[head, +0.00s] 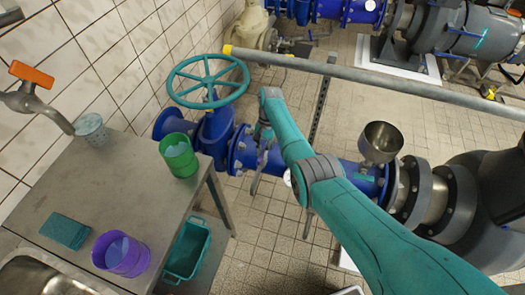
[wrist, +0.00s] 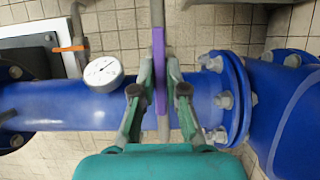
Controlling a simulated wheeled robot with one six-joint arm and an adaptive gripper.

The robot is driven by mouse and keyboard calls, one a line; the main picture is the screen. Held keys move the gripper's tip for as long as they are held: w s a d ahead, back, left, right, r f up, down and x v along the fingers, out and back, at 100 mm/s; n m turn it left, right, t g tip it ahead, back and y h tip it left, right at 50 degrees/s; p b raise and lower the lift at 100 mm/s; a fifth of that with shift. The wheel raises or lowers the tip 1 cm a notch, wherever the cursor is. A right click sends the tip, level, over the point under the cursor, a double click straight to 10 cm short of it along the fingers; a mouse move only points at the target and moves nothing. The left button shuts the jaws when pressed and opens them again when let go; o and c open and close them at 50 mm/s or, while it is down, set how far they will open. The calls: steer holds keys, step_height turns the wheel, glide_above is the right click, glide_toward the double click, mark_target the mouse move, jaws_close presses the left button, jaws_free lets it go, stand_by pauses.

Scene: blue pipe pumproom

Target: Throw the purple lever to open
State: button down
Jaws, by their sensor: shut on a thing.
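The purple lever (wrist: 159,70) stands upright in the middle of the wrist view, in front of the blue pipe (wrist: 110,110). It is a thin flat bar with a grey metal part running along it. My gripper (wrist: 160,82) has one finger on each side of the lever and is shut on it. The foot of the lever is hidden behind the teal gripper body. In the head view my arm reaches down to the blue pipe (head: 335,172), and its end is small and partly hidden there.
A round gauge (wrist: 103,73) sits left of the lever, and a bolted flange (wrist: 232,98) right. In the head view, a teal handwheel (head: 208,80), a metal funnel (head: 380,142) and a steel table (head: 150,195) with cups surround my arm. A grey rail (head: 400,85) crosses behind.

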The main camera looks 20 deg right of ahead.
steer(key=shift+n, duration=0.3)
steer(key=c, duration=1.2)
jaws_free()
steer(key=shift+r, duration=0.1)
steer(key=v, duration=1.1)
steer(key=shift+w+r, duration=0.2)
steer(key=shift+r, duration=0.2)
